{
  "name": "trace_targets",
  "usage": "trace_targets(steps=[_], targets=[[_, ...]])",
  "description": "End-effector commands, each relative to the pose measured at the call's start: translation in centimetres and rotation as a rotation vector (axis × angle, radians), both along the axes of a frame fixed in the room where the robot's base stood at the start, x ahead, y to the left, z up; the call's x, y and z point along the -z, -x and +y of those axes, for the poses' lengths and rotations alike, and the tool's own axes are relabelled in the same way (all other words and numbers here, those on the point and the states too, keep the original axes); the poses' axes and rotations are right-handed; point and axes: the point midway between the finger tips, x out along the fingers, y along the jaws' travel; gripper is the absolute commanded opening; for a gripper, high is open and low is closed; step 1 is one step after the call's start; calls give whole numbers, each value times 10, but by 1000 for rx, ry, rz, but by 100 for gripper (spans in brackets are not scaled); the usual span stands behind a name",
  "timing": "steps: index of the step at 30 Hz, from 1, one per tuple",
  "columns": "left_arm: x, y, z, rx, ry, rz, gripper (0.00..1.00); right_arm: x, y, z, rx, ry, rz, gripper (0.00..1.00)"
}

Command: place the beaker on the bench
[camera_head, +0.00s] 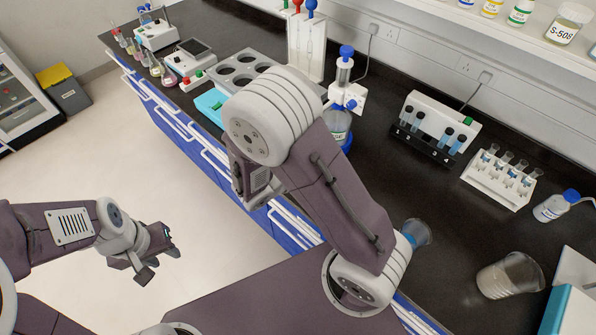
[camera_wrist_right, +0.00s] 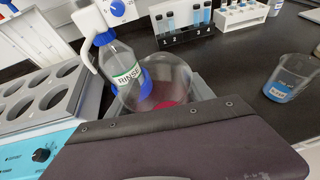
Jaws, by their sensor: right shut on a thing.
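A clear beaker (camera_wrist_right: 163,78) with a little red liquid at its bottom shows in the right wrist view, just past the dark body of my wrist. My right gripper (camera_wrist_right: 168,106) is shut on it; its fingers are mostly hidden. I cannot tell whether the beaker touches the bench. In the head view my right forearm hides the held beaker and the right gripper. The black bench (camera_head: 440,195) runs along the wall. My left gripper (camera_head: 160,262) is open and empty over the floor at the left, away from the bench.
A rinse bottle (camera_wrist_right: 122,68) stands right behind the held beaker. A block with round wells (camera_wrist_right: 40,92) is at left. A blue-liquid beaker (camera_wrist_right: 290,78) is at right; another beaker (camera_head: 510,275) stands farther right. Tube racks (camera_head: 435,130) (camera_head: 502,180) line the back. Bench between is clear.

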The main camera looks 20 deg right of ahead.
Motion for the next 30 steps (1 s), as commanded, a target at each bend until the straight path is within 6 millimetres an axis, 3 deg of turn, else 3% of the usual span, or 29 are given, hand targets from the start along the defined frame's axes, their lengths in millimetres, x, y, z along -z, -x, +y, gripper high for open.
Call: trace_targets(steps=[8, 21, 30], targets=[[3, -1, 0, 0, 0, -1, 36, 10, -14, -1, -8, 1, 0, 17], [-1, 0, 0, 0, 0, 0, 36, 65, -102, -30, -8, 0, -1, 17], [-2, 0, 0, 0, 0, 0, 36, 80, -113, -33, -11, 2, 3, 17]])
